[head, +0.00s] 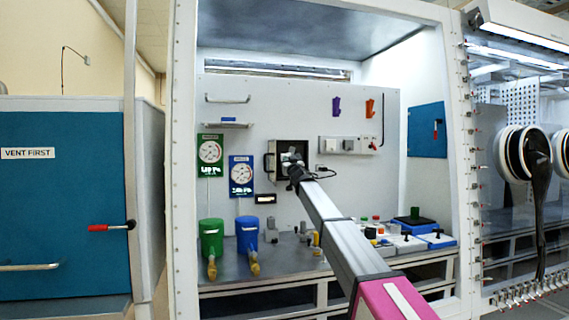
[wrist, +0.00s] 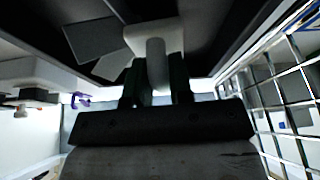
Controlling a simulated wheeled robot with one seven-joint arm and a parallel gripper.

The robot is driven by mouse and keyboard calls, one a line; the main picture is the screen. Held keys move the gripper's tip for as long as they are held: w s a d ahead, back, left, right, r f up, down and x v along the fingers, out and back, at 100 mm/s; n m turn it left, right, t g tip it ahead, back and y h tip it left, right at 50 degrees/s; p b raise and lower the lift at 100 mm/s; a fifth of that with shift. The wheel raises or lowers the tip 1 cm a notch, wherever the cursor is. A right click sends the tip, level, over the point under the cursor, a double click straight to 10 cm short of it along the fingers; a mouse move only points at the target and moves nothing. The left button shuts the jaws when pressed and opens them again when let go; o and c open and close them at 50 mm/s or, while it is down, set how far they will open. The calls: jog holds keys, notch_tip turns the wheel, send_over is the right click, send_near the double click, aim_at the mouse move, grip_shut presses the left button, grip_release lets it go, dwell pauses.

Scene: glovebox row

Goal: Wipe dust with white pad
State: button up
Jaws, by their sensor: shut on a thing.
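The white pad (wrist: 158,36) is in the wrist view, with its round white handle between the dark fingers of my gripper (wrist: 156,72). My gripper is shut on this handle. The pad is at the dark inside of an open box (wrist: 215,25); I cannot tell whether it touches the surface. Flat grey patches (wrist: 92,40) show on the dark surface left of the pad and look like the dust. In the head view my gripper (head: 293,170) reaches into the open dark box (head: 305,147) on the back wall, and the pad is hard to make out there.
The box's walls are close around my gripper. Two gauges, a green one (head: 210,153) and a blue one (head: 241,176), hang left of the box. A green pot (head: 212,238) and a blue pot (head: 247,235) stand on the bench below.

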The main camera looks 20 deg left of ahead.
jog(key=w+d, duration=0.2)
jog(key=d, duration=0.1)
jog(key=w+d, duration=0.1)
jog(key=shift+d, duration=0.35)
dwell(0.3)
jog(key=shift+s+a, duration=0.75)
jog(key=shift+a, duration=0.4)
jog(key=shift+s+a, duration=0.75)
jog(key=shift+a, duration=0.45)
jog(key=shift+s+a, duration=0.75)
jog(key=shift+a, duration=0.4)
jog(key=s+d, duration=0.3)
jog(key=s, duration=0.2)
jog(key=shift+s+d, duration=0.1)
jog(key=shift+d, duration=0.05)
